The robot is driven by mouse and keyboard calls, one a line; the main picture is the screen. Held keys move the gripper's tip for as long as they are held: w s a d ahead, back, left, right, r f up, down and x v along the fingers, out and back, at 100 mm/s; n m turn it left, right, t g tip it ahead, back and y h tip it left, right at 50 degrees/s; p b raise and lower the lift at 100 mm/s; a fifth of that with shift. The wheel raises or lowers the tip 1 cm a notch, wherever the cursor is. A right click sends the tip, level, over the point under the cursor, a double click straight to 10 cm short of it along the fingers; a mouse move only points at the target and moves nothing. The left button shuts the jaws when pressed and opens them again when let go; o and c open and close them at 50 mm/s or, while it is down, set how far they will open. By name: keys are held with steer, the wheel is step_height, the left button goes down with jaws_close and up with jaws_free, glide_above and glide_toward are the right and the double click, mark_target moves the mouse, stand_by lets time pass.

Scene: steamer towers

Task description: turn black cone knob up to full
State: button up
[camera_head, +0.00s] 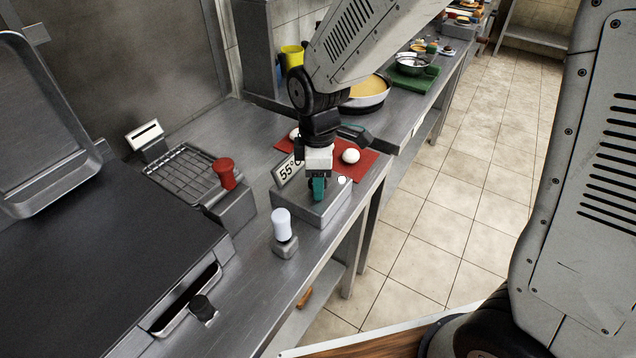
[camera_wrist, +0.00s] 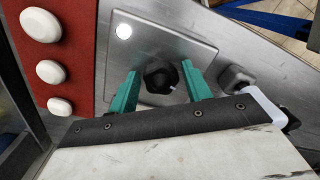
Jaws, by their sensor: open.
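A black knob (camera_wrist: 158,78) with a small white mark on its right side sits on a grey metal control box (camera_wrist: 190,47). In the wrist view my gripper (camera_wrist: 160,72) is open, with one teal finger on each side of the knob and a visible gap to each. In the head view my gripper (camera_head: 318,190) points down over the same box (camera_head: 325,207) and hides the knob. The box carries a "55°C" sign (camera_head: 289,172) and a lit white round lamp (camera_wrist: 124,31), also visible in the head view (camera_head: 341,180).
A white-topped knob (camera_head: 282,225) stands near the box, and a red knob (camera_head: 224,173) is by a wire rack (camera_head: 184,172). Another black knob (camera_head: 203,308) is at the griddle front. A red mat (camera_head: 365,165) with white round pieces lies behind the box.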

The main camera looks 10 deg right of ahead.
steer(key=n, duration=0.5)
steer(key=shift+n, duration=0.3)
steer(key=shift+n, duration=0.6)
steer(key=shift+r, duration=0.1)
steer(key=c, duration=1)
steer(key=m, duration=0.4)
steer(key=shift+m, duration=1.5)
